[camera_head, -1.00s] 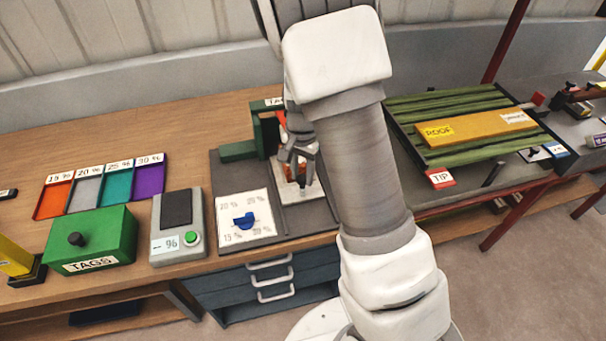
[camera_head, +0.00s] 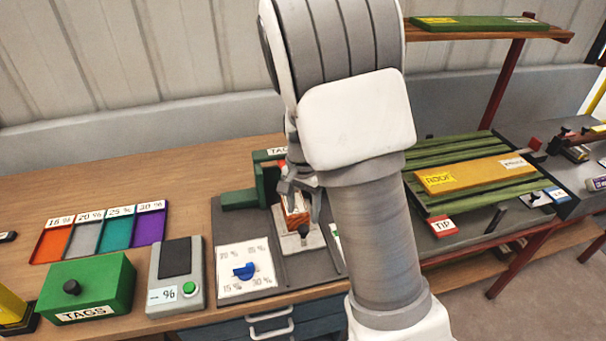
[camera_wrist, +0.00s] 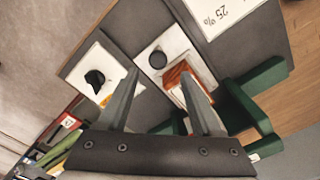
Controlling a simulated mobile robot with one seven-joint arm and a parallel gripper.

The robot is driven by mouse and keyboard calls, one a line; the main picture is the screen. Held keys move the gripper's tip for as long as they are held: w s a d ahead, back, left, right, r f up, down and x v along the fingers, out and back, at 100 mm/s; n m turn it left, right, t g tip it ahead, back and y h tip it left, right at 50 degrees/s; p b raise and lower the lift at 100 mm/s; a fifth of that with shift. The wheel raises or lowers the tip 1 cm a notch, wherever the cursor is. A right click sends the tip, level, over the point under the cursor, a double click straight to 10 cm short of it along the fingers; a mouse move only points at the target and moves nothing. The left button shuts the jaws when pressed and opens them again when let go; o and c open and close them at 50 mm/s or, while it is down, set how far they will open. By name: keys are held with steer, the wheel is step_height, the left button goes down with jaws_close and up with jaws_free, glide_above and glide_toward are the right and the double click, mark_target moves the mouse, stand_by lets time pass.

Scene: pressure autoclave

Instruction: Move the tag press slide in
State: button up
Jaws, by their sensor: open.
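The tag press has a green frame (camera_head: 240,199) at the back of a dark grey mat. Its slide is a pale plate (camera_head: 292,246) with a dark round knob (camera_head: 303,231), pointing out toward the front. An orange-brown piece (camera_head: 294,212) sits on the slide, behind the knob. My gripper (camera_head: 300,205) is open above the slide, fingers pointing down. In the wrist view, the open fingers (camera_wrist: 160,76) lie over the slide, with the knob (camera_wrist: 157,58) between and beyond the tips. The right finger partly hides the orange-brown piece (camera_wrist: 176,73). No contact with the knob is clear.
A white dial plate with a blue knob (camera_head: 243,271) lies left of the slide. A green slatted rack (camera_head: 470,175) is right. My arm hides the area between.

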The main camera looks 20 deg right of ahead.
step_height(320, 180, up, 12)
steer(key=shift+r+p, duration=0.25)
steer(key=shift+p, duration=0.05)
stand_by(0.3)
steer(key=s+r+n+t, duration=0.2)
steer(key=s+r+n, duration=0.2)
steer(key=s, duration=0.6)
steer(key=s+r+n+t, duration=0.3)
steer(key=s+r+n, duration=0.1)
steer(key=s, duration=0.7)
steer(key=shift+r+n+t, duration=0.3)
steer(key=shift+r+n, duration=0.1)
steer(key=shift+n, duration=0.1)
